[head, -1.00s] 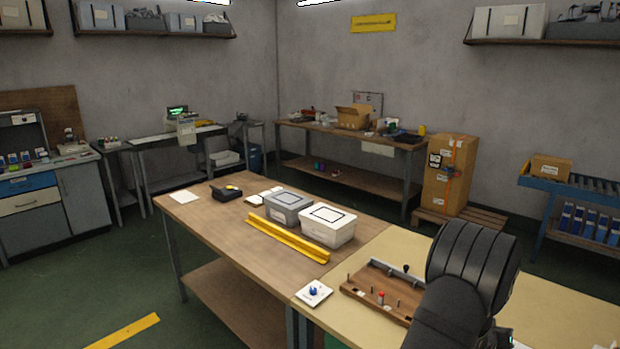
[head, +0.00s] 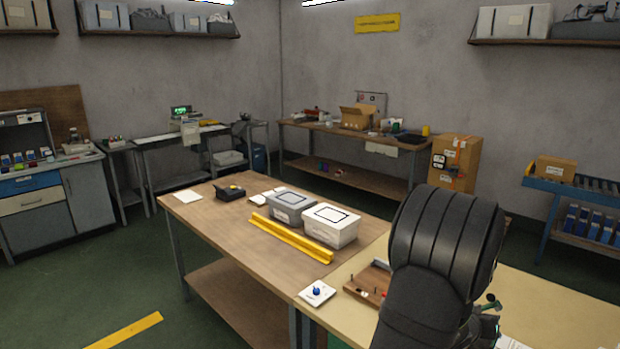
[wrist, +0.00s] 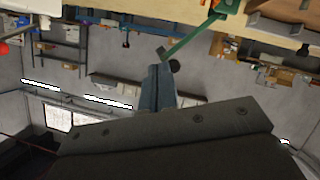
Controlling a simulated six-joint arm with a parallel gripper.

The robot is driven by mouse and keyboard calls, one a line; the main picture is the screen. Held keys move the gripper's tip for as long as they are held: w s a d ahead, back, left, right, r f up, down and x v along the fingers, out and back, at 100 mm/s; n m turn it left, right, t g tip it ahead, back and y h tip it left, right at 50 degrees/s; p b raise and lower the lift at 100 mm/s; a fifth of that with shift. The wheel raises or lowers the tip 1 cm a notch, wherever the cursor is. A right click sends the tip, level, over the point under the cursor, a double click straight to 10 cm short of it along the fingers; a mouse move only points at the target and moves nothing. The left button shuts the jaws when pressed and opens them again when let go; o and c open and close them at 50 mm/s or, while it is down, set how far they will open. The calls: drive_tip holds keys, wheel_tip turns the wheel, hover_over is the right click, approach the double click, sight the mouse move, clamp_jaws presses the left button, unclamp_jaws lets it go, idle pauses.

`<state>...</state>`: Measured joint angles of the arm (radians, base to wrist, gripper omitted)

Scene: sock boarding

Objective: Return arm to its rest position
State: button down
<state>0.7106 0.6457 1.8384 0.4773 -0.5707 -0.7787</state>
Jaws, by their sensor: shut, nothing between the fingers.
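My arm, dark and ribbed, stands in the right foreground of the head view and covers part of the pale tabletop (head: 560,307). My gripper (wrist: 157,80) shows in the wrist view as two blue-grey fingers closed together with nothing between them. It is hidden behind my arm in the head view. In the wrist view the room appears upside down, with the table edge along the top, and the fingers are apart from the tabletop. A green bar (wrist: 190,38) with a dark knob lies close to the fingertips in the picture; I cannot tell its distance.
A wooden peg board (head: 365,287) is partly hidden by my arm. A white card (head: 317,294) with a blue item lies beside it. Grey (head: 288,207) and white (head: 331,226) bins and a yellow rail (head: 290,239) stand on the brown table. The brown table's front left is clear.

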drive_tip(key=d+f, duration=0.2)
drive_tip(key=w+d+f, duration=0.1)
drive_tip(key=d+f, duration=0.2)
drive_tip(key=w+d+f, duration=0.1)
drive_tip(key=d+f, duration=0.1)
drive_tip(key=d, duration=0.1)
drive_tip(key=shift+f, duration=0.4)
drive_tip(key=shift+w+r, duration=0.2)
drive_tip(key=shift+w, duration=0.05)
drive_tip(key=shift+w+a+r+n+h, duration=0.3)
drive_tip(key=shift+w+a+r+n, duration=0.15)
drive_tip(key=shift+w+r+n, duration=0.15)
drive_tip(key=w+a+r+n+h, duration=0.2)
drive_tip(key=r, duration=0.1)
drive_tip(key=w+a+r+n+g+h, duration=0.1)
drive_tip(key=w+a+r+n, duration=0.2)
drive_tip(key=shift+w+n+h, duration=0.3)
drive_tip(key=shift+h, duration=0.1)
drive_tip(key=a+r+g, duration=0.1)
drive_tip(key=a, duration=0.6)
drive_tip(key=shift+s+n, duration=0.25)
drive_tip(key=shift+n, duration=0.15)
